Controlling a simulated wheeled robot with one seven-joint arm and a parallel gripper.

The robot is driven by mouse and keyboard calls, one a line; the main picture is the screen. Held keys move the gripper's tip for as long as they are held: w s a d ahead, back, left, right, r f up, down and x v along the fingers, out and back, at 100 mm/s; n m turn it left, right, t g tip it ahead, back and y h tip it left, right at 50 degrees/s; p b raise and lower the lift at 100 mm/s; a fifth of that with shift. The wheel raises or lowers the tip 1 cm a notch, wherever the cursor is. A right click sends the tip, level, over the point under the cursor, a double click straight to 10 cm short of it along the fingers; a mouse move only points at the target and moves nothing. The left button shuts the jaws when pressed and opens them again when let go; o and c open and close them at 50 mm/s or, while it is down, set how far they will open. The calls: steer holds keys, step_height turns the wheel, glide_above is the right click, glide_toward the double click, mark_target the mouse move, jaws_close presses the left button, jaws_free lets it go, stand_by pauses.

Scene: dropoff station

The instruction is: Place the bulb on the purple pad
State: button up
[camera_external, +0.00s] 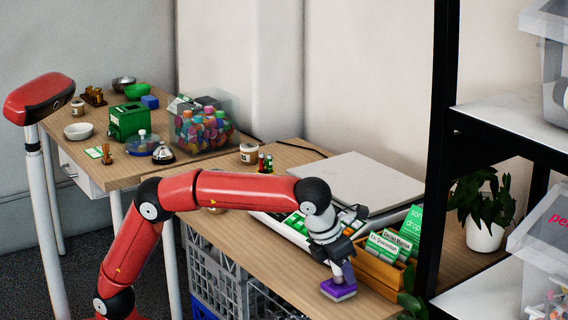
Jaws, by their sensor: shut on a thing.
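My gripper (343,270) points down near the front edge of the wooden table, beside the wooden card box. It is shut on a small purple thing (348,272), mostly hidden by the jaws; I cannot tell whether this is the bulb. A flat purple pad (338,290) with a paler band round its side shows right below the gripper. I cannot tell whether the held thing touches the pad. No bulb is clearly visible elsewhere.
A wooden box (378,268) of green and white cards stands close right of my gripper. Behind are a white tray (282,228) with small green items and a large pale flat panel (358,182). A black shelf post (437,150) rises at right. Bare tabletop lies left of the pad.

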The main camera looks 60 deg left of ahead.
steer(key=o, duration=0.8)
steer(key=shift+f, duration=0.1)
steer(key=d+p+v, duration=0.1)
steer(key=p+v, duration=0.2)
steer(key=v, duration=0.9)
steer(key=w+a+n, duration=0.4)
steer(key=a+n, duration=0.3)
steer(key=a, duration=0.6)
steer(key=s+a+f+n, duration=0.2)
steer(key=a+f+n, duration=0.1)
steer(key=a+n, duration=0.4)
steer(key=s+a+f+n, duration=0.3)
steer(key=a+n, duration=0.3)
steer(key=a, duration=0.4)
steer(key=s+a+f+n, duration=0.3)
steer(key=a+n, duration=0.4)
steer(key=a, duration=0.2)
steer(key=shift+a+f+n+t, duration=0.1)
steer(key=shift+a+n+t, duration=0.2)
steer(key=s+a+f+n, duration=0.1)
steer(key=s+f+n, duration=0.1)
steer(key=f+n, duration=0.1)
steer(key=s+a+f+n, duration=0.2)
steer(key=s+n, duration=0.1)
steer(key=s+a+f+n, duration=0.2)
steer(key=f+n, duration=0.1)
steer(key=shift+s+a+f+n+t+y, duration=0.2)
steer(key=shift+f+n+t+y, duration=0.1)
steer(key=shift+f, duration=0.05)
